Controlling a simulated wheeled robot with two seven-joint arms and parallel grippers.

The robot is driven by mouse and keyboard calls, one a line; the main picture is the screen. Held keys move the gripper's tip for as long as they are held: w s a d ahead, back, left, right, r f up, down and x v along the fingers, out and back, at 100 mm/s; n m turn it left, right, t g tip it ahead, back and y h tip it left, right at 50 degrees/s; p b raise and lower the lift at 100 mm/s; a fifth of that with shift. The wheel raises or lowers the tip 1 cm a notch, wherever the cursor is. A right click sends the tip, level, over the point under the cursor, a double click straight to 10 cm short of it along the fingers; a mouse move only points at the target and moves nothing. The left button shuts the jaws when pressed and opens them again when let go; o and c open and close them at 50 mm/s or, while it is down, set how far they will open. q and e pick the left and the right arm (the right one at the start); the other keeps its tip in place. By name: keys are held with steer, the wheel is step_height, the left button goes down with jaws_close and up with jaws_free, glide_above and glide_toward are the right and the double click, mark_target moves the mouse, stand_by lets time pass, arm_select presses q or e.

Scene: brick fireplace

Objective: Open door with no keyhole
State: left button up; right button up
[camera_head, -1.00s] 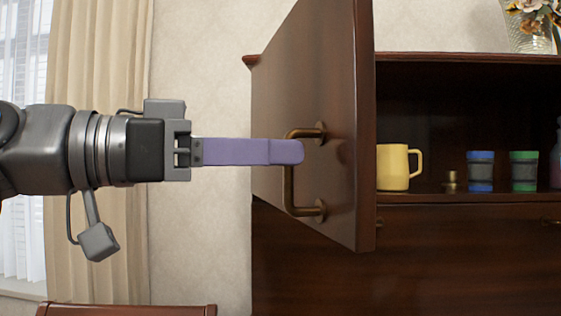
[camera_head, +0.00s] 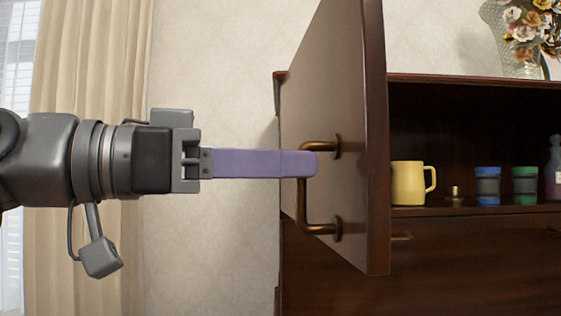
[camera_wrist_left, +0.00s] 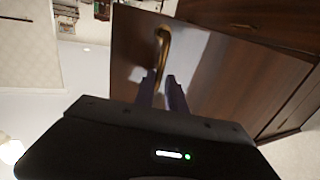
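The dark wooden cabinet door (camera_head: 345,120) stands swung out from the cabinet, its face turned left. It shows no keyhole in what I see. Its bronze handle (camera_head: 303,200) is a bar on two mounts; it also shows in the left wrist view (camera_wrist_left: 162,45). My left gripper (camera_head: 308,164) reaches in level from the left, its purple fingers around the upper part of the handle bar. In the left wrist view the fingers (camera_wrist_left: 162,80) stand slightly apart with the handle between their tips; they look closed on it. My right gripper is not in view.
The open cabinet shelf (camera_head: 460,209) holds a yellow mug (camera_head: 408,184), a small brass piece (camera_head: 455,195), two jars (camera_head: 488,186) and a bottle (camera_head: 553,170). A flower vase (camera_head: 520,40) stands on top. A curtain (camera_head: 85,110) hangs at left.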

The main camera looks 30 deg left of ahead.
arm_select(q)
steer(key=shift+o, duration=0.8)
steer(key=shift+w+a, duration=0.5)
steer(key=shift+w, duration=0.05)
steer(key=shift+o, duration=1.3)
steer(key=shift+f, duration=0.1)
steer(key=shift+d, duration=0.1)
steer(key=shift+s, duration=0.15)
steer(key=v, duration=0.7)
steer(key=shift+s, duration=0.3)
